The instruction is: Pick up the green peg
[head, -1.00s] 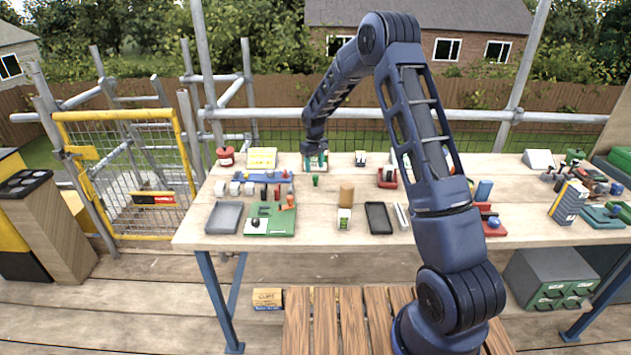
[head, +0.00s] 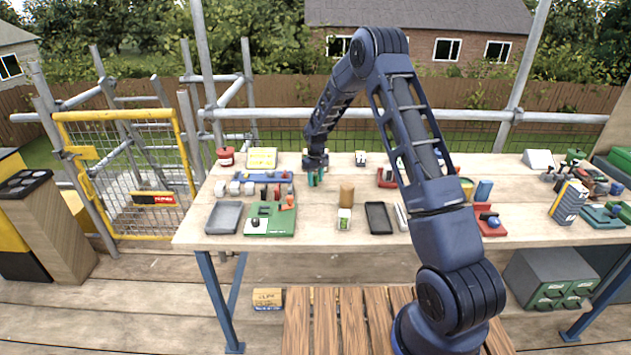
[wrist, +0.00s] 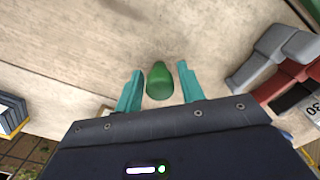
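The green peg (wrist: 159,80) shows in the wrist view as a short, rounded, dark green piece on the pale wooden worktop. My gripper (wrist: 160,86) is open, with one teal finger on each side of the peg. A narrow gap shows on each side, so the fingers do not appear to press on it. In the head view my gripper (head: 316,179) is low over the back middle of the worktop (head: 320,222). There the fingers largely hide the peg.
A blue rack with grey and red pieces (head: 262,177) stands left of my gripper. A green board (head: 283,226), a grey tray (head: 224,217) and a black tray (head: 378,217) lie nearer the front edge.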

